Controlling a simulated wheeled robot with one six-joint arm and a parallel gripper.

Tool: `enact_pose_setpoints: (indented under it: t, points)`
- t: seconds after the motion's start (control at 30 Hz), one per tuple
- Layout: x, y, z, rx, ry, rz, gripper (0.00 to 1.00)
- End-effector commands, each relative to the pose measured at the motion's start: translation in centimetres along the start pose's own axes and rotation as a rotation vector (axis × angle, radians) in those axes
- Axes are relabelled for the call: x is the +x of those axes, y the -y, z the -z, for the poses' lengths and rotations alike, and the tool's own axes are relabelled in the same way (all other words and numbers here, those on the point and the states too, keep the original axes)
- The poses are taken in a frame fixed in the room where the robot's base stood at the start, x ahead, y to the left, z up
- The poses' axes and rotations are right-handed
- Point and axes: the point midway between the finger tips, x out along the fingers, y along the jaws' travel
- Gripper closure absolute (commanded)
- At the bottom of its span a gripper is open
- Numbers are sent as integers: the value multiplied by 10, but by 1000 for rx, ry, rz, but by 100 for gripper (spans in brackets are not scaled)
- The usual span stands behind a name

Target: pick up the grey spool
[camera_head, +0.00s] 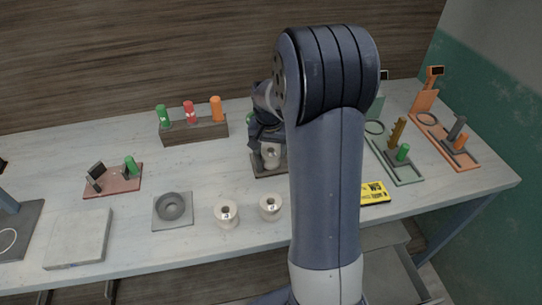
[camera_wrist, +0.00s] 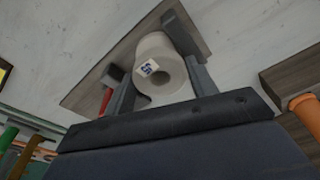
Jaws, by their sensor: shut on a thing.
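A pale grey spool (camera_wrist: 162,68) with a small white label on its end sits between the two fingers of my gripper (camera_wrist: 152,62) in the wrist view. The fingers are shut on it, one on each side. The spool's hole faces the camera. My arm hides part of this area. I cannot tell whether the spool touches the board.
Two pale spools (camera_head: 227,212) (camera_head: 270,205) stand near the table's front, beside a grey dish on a plate (camera_head: 172,208). A wooden block (camera_head: 195,131) with coloured pegs stands behind. A yellow box (camera_head: 375,193) and green and orange stands (camera_head: 398,165) (camera_head: 450,143) are at right.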

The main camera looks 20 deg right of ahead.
Motion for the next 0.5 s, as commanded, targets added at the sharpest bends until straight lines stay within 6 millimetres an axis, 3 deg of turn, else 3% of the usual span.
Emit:
enact_pose_setpoints:
  t: [0.3, 0.5]
  points:
    - [-1, 0, 0, 0, -1, 1, 81]
    - [-4, 0, 1, 0, -3, 1, 81]
